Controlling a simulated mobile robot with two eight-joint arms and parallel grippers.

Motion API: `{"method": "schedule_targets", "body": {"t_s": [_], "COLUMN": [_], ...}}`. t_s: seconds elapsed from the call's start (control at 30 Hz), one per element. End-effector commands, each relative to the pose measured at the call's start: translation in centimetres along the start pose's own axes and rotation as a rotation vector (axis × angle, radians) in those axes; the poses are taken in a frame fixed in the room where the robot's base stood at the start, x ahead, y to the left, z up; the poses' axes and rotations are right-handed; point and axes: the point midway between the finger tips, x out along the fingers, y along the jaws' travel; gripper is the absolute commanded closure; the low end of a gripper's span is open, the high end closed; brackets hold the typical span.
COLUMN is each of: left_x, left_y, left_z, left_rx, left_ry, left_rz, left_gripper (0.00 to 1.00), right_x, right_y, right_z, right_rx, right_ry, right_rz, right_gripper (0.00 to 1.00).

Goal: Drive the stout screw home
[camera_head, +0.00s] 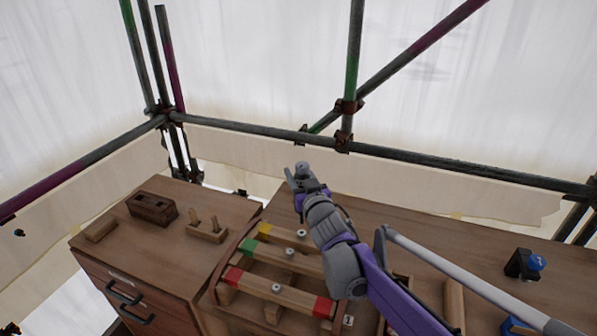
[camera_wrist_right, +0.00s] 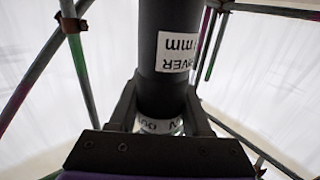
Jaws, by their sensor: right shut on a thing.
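My right gripper (camera_head: 296,178) is raised above the back of the bench and shut on a dark cylindrical tool. In the right wrist view the tool (camera_wrist_right: 170,45) stands between the fingers; its white label reads partly "VER" and "mm", upside down. A second label shows between the fingertips. Three wooden bars with red, green and yellow ends lie in a frame below. Each carries a round metal screw head: on the red bar (camera_head: 276,287), the green bar (camera_head: 289,252) and the yellow bar (camera_head: 302,233). I cannot tell which is the stout one. My left gripper is not in view.
A dark slotted block (camera_head: 152,207), a pegged block (camera_head: 206,230) and a small wooden block (camera_head: 101,229) stand on the left cabinet. A blue-knobbed black fixture (camera_head: 537,263) stands at right. Scaffold poles (camera_head: 440,165) run behind the bench. The back right bench top is mostly clear.

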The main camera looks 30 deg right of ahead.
Motion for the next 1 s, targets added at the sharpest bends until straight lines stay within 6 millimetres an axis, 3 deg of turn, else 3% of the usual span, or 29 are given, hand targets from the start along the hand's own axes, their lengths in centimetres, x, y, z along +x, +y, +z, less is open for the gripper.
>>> {"method": "schedule_targets", "body": {"t_s": [0.6,1.0], "left_x": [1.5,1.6], "left_y": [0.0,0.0], "left_z": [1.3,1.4], "left_rx": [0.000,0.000], "left_ry": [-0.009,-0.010], "left_rz": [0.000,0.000], "left_gripper": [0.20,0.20], "right_x": [0.0,0.0], "right_y": [0.0,0.0], "right_z": [3.1,3.4], "right_rx": [0.000,0.000], "right_ry": [0.000,0.001], "right_rz": [-0.001,-0.001], "right_gripper": [1.00,1.00]}}
